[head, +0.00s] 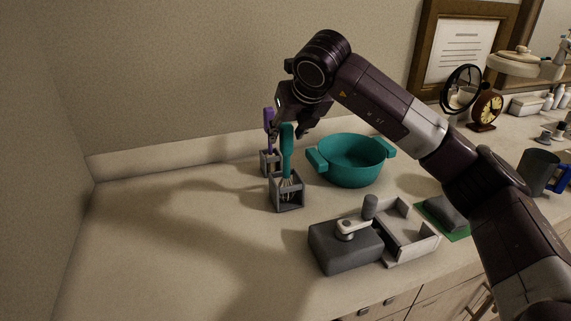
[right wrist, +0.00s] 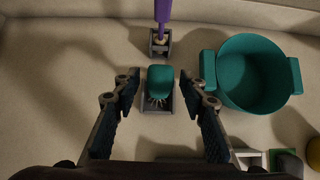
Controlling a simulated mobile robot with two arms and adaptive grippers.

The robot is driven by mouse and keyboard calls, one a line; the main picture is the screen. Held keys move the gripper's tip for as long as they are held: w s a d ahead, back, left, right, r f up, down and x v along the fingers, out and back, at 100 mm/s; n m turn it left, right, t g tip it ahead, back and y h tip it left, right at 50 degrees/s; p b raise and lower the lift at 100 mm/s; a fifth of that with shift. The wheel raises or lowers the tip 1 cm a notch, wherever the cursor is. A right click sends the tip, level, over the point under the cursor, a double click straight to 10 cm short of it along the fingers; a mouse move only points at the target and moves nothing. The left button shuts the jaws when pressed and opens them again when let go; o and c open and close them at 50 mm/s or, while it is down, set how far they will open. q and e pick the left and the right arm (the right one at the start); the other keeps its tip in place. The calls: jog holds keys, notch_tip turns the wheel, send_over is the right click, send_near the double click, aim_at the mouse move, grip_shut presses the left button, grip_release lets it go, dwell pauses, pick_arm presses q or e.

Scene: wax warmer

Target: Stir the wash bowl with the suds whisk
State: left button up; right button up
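The suds whisk has a teal handle (head: 287,146) and wire loops, and stands upright in a grey holder (head: 288,201) on the counter. In the right wrist view its handle top (right wrist: 160,81) lies between my right gripper's fingers. My right gripper (right wrist: 161,82) is open around the handle, with a gap on both sides. In the head view my right gripper (head: 290,127) is just above and behind the handle. The teal wash bowl (head: 351,166) with two side handles stands to the right of the whisk; it also shows in the right wrist view (right wrist: 252,75). My left gripper is not in view.
A purple-handled tool (head: 268,122) stands in a second holder behind the whisk. A dark grey box (head: 346,247) with a pump top and a white tray (head: 410,240) are in front of the bowl. The left counter is clear.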

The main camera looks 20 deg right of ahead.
grip_shut()
jog(key=shift+r, duration=0.15)
jog(key=shift+r+p, duration=0.55)
jog(key=shift+r, duration=0.35)
dwell(0.4)
jog(key=shift+r, duration=0.1)
